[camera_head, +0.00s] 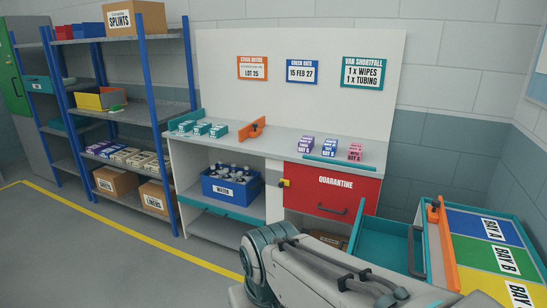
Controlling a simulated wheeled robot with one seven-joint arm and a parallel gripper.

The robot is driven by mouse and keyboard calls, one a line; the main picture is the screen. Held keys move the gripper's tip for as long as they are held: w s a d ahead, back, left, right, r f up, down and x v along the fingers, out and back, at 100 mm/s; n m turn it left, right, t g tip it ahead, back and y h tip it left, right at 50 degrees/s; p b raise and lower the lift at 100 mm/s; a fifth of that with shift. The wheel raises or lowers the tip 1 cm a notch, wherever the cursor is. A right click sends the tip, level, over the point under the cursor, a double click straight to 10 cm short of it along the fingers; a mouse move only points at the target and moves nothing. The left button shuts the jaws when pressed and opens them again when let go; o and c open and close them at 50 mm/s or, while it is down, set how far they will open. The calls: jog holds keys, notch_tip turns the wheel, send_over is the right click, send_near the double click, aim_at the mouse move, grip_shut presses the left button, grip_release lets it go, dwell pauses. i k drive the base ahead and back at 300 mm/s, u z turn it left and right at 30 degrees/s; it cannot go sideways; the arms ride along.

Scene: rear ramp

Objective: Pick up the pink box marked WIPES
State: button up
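A small pink box (355,151) stands on the right part of the bench top (270,140), at the right end of a short row. Its print is too small to read with certainty. A purple box (307,146) and a blue-violet box (329,148) stand to its left, apart from it. A teal strip (340,166) runs along the bench edge in front of these boxes. My arm shows low in the picture, in front of the bench and well short of the boxes. My gripper is not in view.
A red QUARANTINE drawer front (330,191) is below the boxes. A teal open tray (388,245) and a cart with coloured bays (490,255) stand at the right. Several teal-and-white boxes (200,128) and an orange divider (252,129) are further left on the bench.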

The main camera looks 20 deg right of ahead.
aim_at(354, 150)
jog(key=z, duration=0.15)
jog(key=i, duration=2.1)
jog(key=z, duration=1.6)
jog(key=i, duration=0.8)
jog(key=z, duration=1.3)
jog(key=i, duration=0.3)
jog(key=z, duration=0.25)
